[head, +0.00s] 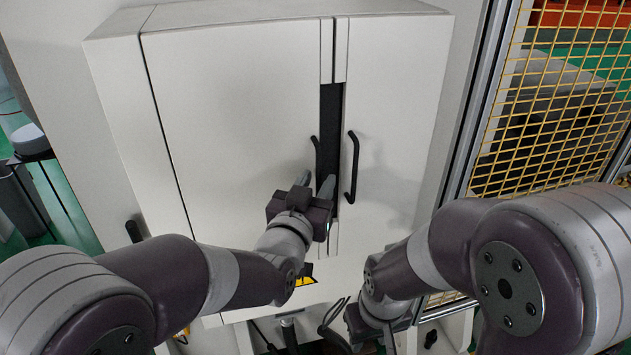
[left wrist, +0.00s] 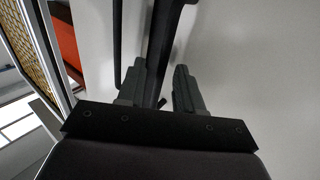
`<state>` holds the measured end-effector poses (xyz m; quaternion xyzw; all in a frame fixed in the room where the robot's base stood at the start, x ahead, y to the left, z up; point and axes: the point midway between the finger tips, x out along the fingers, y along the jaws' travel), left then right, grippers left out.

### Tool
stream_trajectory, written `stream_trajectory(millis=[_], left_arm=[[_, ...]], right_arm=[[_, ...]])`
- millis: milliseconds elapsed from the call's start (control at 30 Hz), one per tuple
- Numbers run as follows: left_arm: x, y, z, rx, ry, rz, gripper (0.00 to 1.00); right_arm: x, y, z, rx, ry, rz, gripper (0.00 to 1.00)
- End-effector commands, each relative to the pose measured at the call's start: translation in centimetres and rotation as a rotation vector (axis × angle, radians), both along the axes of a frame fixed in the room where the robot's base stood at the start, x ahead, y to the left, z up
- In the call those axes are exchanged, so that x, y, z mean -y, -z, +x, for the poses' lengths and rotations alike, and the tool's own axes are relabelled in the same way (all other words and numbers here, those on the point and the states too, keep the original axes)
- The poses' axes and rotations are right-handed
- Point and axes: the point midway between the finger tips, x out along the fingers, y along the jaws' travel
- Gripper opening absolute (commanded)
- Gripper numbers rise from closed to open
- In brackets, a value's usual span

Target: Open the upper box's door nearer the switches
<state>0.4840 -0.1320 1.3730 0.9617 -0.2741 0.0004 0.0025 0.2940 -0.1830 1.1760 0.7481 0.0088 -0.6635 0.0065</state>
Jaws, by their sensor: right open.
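The white box has a wide left door (head: 225,110) and a narrower right door (head: 395,110). A black handle (head: 315,155) stands at the left door's inner edge and another (head: 352,166) on the right door. A dark vertical slot (head: 330,125) lies between them. My left gripper (head: 315,183) is open, its fingers at the lower end of the left door's handle. In the left wrist view, the open fingers (left wrist: 160,72) straddle a dark bar and slot; contact cannot be told. No switches are clearly seen.
A yellow mesh fence (head: 560,110) with a metal post stands right of the box. Another black handle (head: 134,231) sits at lower left. The face of the left door is clear above my arm.

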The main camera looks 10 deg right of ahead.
Motion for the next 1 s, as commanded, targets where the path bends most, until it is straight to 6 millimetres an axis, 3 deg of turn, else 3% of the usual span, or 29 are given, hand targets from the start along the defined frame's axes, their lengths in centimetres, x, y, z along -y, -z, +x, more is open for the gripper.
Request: stream_trajectory(millis=[67, 167, 200, 1000], left_arm=[[-0.01, 0.03, 0.00, 0.000, 0.000, 0.000, 0.35], [-0.02, 0.02, -0.02, 0.000, 0.000, 0.000, 0.03], [-0.03, 0.01, -0.01, 0.000, -0.001, 0.000, 0.00], [-0.05, -0.22, 0.00, 0.004, -0.001, -0.003, 0.00]], right_arm=[[0.00, 0.04, 0.00, 0.000, 0.000, 0.000, 0.43], [0.00, 0.03, 0.01, 0.000, 0.000, 0.000, 0.43], [0.00, 0.03, 0.01, 0.000, 0.000, 0.000, 0.43], [0.00, 0.00, 0.01, 0.000, 0.000, 0.000, 0.43]])
